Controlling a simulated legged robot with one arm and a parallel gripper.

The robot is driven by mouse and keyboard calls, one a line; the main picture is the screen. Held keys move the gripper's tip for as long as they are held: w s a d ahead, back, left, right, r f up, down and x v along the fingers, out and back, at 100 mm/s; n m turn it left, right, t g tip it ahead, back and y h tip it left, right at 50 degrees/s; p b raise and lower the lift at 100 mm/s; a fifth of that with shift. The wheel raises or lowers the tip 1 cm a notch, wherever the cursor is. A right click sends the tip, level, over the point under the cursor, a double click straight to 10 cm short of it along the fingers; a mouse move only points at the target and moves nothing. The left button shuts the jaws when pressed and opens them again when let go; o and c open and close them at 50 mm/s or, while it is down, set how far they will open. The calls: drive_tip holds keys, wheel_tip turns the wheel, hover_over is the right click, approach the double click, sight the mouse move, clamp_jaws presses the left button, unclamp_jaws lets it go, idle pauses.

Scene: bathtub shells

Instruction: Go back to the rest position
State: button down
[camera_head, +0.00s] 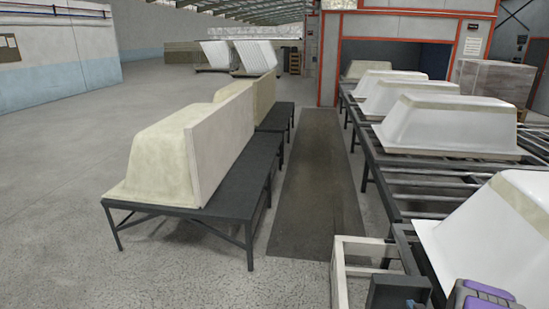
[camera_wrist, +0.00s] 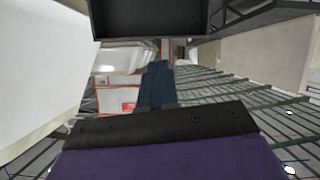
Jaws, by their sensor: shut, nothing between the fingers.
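My gripper shows in the wrist view as two dark blue fingers (camera_wrist: 158,66) lying side by side beyond a dark plate. They are shut, with nothing between them. Purple and grey parts of my arm show at the lower right of the head view. The gripper is near the closest white bathtub shell (camera_head: 492,238), on the near part of the roller conveyor (camera_head: 425,187). I cannot tell the exact gap to the shell. No marker of a rest position shows.
More white shells (camera_head: 437,124) sit along the conveyor towards an orange-framed opening (camera_head: 398,52). A cream shell (camera_head: 158,156) with an upright panel (camera_head: 222,140) stands on a dark table (camera_head: 225,197) at left. A dark floor strip (camera_head: 318,185) runs clear between. A pale frame (camera_head: 340,272) stands close by.

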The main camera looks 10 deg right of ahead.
drive_tip(key=s+a+r+g, duration=0.4)
drive_tip(key=a+r, duration=0.6)
drive_tip(key=s+a+r+g, duration=0.3)
drive_tip(key=a+r+g, duration=0.1)
drive_tip(key=a+r, duration=0.55)
drive_tip(key=s+a+r+n+g+y, duration=0.1)
drive_tip(key=s+a+r+g+y, duration=0.1)
drive_tip(key=s+a, duration=0.9)
drive_tip(key=s+a+r+n+g+y, duration=0.1)
drive_tip(key=s+a+r+g, duration=0.3)
drive_tip(key=s, duration=1.4)
drive_tip(key=a+r+y, duration=0.1)
drive_tip(key=a+r, duration=0.2)
drive_tip(key=a, duration=0.4)
drive_tip(key=shift+s+a+r, duration=0.2)
drive_tip(key=shift+a+r, duration=0.05)
drive_tip(key=shift+r, duration=0.05)
drive_tip(key=shift+w+d, duration=0.1)
drive_tip(key=shift+w, duration=0.05)
